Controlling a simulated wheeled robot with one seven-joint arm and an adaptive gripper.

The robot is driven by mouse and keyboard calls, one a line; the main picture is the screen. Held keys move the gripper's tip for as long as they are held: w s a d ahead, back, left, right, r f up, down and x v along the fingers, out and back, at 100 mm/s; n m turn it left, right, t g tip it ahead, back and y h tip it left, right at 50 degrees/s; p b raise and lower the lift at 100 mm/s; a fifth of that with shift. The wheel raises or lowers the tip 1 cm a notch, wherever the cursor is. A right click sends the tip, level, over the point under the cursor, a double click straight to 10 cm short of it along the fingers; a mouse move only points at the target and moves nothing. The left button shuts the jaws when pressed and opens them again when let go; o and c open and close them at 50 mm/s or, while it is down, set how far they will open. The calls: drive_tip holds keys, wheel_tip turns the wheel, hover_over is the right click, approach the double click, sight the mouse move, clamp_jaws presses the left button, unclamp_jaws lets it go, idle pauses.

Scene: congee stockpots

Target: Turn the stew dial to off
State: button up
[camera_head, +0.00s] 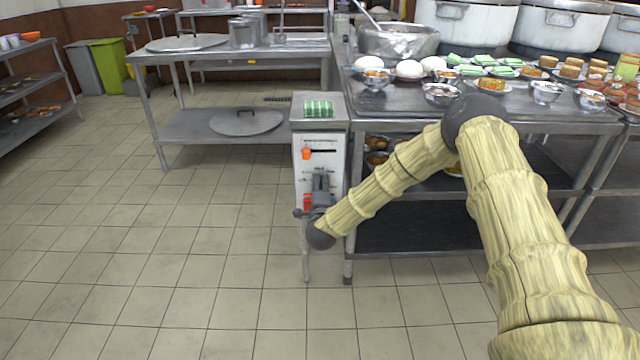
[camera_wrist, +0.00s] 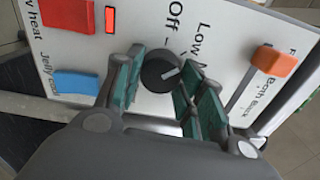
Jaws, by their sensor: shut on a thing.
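The stew dial (camera_wrist: 162,72) is a round black knob with a white pointer line on a pale control panel (camera_wrist: 225,20). The pointer slants right and slightly up in the wrist view, nearer the "Low" mark than the "Off" mark. My gripper (camera_wrist: 158,74) has its green-padded fingers on both sides of the dial and is shut on it. In the head view my gripper (camera_head: 320,186) is at the front of the panel (camera_head: 305,180), and the dial is hidden behind it.
An orange slider (camera_wrist: 273,61), a red switch (camera_wrist: 68,14) and a blue switch (camera_wrist: 77,83) are close around the fingers. A steel table (camera_head: 465,110) with bowls and food stands to the right. The tiled floor (camera_head: 190,240) to the left is clear.

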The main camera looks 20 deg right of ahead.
drive_tip(key=shift+n+p, duration=2.25)
drive_tip(key=shift+n, duration=2.65)
drive_tip(key=o, duration=1)
drive_tip(key=v, duration=1.2)
drive_tip(key=shift+r, duration=0.1)
